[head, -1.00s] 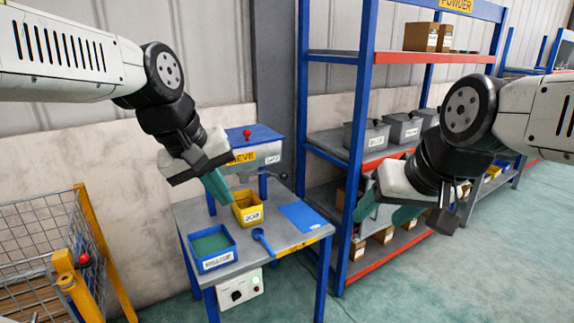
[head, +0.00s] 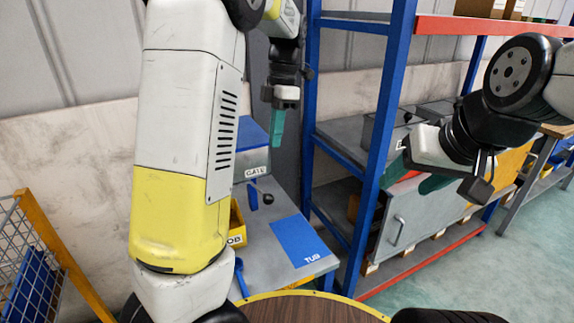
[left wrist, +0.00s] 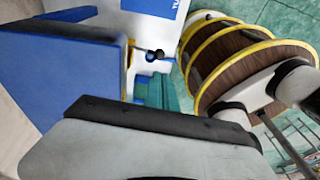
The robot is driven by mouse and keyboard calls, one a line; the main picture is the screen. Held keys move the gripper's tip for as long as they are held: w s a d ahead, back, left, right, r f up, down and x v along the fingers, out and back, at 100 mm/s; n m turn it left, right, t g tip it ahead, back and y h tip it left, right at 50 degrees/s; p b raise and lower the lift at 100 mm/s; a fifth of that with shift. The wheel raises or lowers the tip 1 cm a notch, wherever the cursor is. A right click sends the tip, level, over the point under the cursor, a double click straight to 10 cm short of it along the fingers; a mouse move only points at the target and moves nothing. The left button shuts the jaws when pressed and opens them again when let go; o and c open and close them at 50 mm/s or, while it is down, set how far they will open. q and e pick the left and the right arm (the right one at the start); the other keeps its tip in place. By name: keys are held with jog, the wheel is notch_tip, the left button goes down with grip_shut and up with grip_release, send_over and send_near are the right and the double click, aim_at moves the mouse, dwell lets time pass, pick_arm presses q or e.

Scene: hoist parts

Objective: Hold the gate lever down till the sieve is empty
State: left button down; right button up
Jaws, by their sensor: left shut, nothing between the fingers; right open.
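The sieve (head: 253,160) is a grey box with a blue top and a GATE label, partly hidden behind my left arm. The gate lever (head: 268,198), with a black knob, sticks out below the label. The knob also shows in the left wrist view (left wrist: 158,54), beside the sieve's large blue surface (left wrist: 60,75). My left gripper (head: 277,143) is shut and empty, pointing down at the sieve's right side, above the lever and apart from it in the picture. My right gripper (head: 416,174) is open and empty before the shelf. The sieve's contents are hidden.
The yellow JOB tub (head: 238,232) stands on the table (head: 262,256), half hidden by my arm. A blue TUB mat (head: 299,240) and a blue scoop (head: 240,276) lie there. A blue-and-red shelf rack (head: 380,150) stands right; a wire cage (head: 35,250) left.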

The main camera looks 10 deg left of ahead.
pick_arm(q)
jog(key=shift+w, duration=0.3)
jog(key=x, duration=1.4)
jog(key=shift+s, duration=0.1)
